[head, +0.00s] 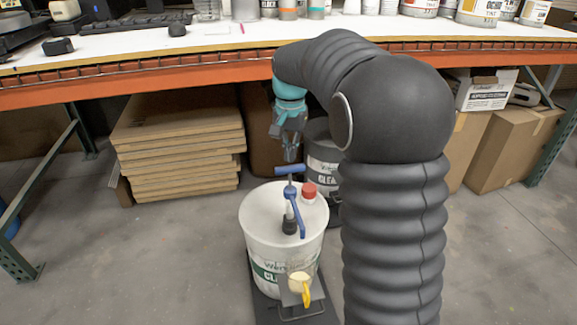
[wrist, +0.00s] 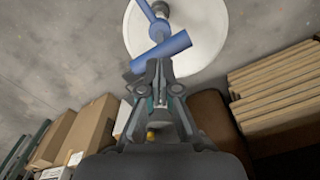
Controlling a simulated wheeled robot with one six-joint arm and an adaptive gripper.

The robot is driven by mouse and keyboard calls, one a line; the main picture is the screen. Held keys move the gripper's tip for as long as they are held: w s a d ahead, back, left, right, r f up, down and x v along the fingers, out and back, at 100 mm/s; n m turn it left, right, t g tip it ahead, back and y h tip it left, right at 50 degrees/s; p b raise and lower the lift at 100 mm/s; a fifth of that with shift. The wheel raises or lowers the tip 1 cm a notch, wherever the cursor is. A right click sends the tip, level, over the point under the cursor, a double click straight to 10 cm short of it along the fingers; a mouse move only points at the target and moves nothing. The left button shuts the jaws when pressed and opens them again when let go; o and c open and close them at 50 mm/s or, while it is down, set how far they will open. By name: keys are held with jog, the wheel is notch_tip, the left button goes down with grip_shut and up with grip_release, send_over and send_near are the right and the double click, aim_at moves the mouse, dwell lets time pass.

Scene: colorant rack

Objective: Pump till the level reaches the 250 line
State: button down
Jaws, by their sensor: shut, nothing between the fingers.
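A white bucket (head: 262,228) stands on the floor with a blue hand pump (head: 291,198) upright in its lid. The pump's T-handle (head: 290,170) is at its top, and a spout reaches down toward the front. A small yellow-handled cup (head: 300,284) sits at the front of the bucket, under the spout; its level lines and contents are too small to read. My gripper (head: 291,158) is shut and empty just above the T-handle, pointing down. In the wrist view the fingertips (wrist: 157,65) are close to the blue handle (wrist: 161,53); contact cannot be told.
A red cap (head: 309,190) stands on the lid beside the pump. Stacked boards (head: 180,150) and cardboard boxes (head: 512,145) lie under the orange-edged bench (head: 130,82). The floor at left is clear.

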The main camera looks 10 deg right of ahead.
aim_at(290, 175)
jog(key=shift+f, duration=0.15)
jog(key=shift+f+b, duration=2.25)
jog(key=shift+f, duration=1.45)
notch_tip(290, 175, up, 6)
jog(key=p, duration=0.5)
jog(key=shift+f, duration=0.1)
jog(key=shift+r, duration=0.95)
jog(key=shift+f+b, duration=0.15)
jog(key=shift+b, duration=0.2)
